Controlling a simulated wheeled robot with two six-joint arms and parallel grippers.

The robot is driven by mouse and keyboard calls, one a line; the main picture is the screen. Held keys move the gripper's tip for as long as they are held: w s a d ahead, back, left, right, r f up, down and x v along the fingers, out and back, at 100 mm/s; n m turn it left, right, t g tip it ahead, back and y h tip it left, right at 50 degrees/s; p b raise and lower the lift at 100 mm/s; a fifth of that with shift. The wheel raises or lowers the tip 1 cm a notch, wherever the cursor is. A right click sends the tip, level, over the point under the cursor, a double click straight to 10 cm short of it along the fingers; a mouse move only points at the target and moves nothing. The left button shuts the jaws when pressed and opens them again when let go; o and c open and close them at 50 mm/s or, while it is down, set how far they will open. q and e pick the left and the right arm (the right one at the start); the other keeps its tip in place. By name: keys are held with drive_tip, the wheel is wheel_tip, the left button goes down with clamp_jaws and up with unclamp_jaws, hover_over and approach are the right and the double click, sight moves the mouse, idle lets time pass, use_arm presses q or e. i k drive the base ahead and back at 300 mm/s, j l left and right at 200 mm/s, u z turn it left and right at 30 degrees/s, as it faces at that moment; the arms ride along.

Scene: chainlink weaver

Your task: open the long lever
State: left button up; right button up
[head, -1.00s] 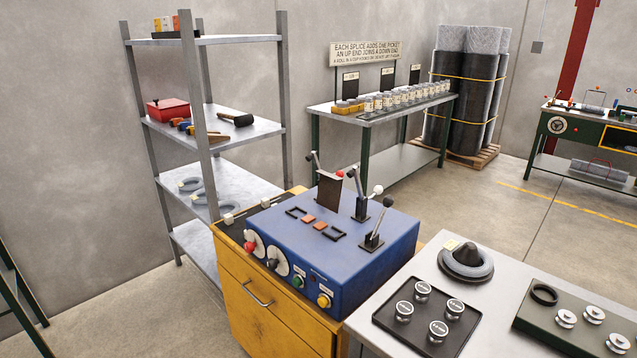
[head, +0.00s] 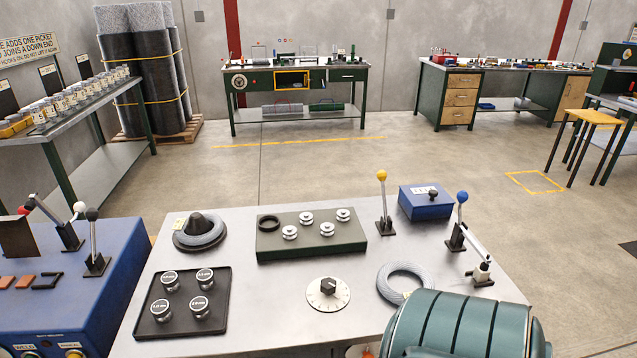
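Several levers show, and I cannot tell which is the long lever. A lever with a yellow knob (head: 382,203) stands upright on the grey table (head: 250,335). To its right a lever with a blue knob (head: 459,220) leans slightly right, beside a slanting metal arm (head: 475,246) ending in a white fitting. On the blue machine (head: 85,310) at the left are a lever with a black knob (head: 94,240), nearly upright, and a tilted grey lever (head: 48,212) near a white knob (head: 79,207). Neither of my grippers is in view.
The table holds a black tray (head: 217,303), a green roller block (head: 300,246), a white dial (head: 328,294), wire coils (head: 405,281), a blue box (head: 425,202) and a large green drum (head: 455,328). Open floor (head: 300,175) lies behind it.

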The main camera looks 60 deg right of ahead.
sight(381, 175)
drive_tip(key=k+l+z, duration=0.1)
drive_tip(key=k+l, duration=0.35)
drive_tip(key=k+l+z, duration=0.15)
drive_tip(key=k+l, duration=0.3)
drive_tip(key=l, duration=0.25)
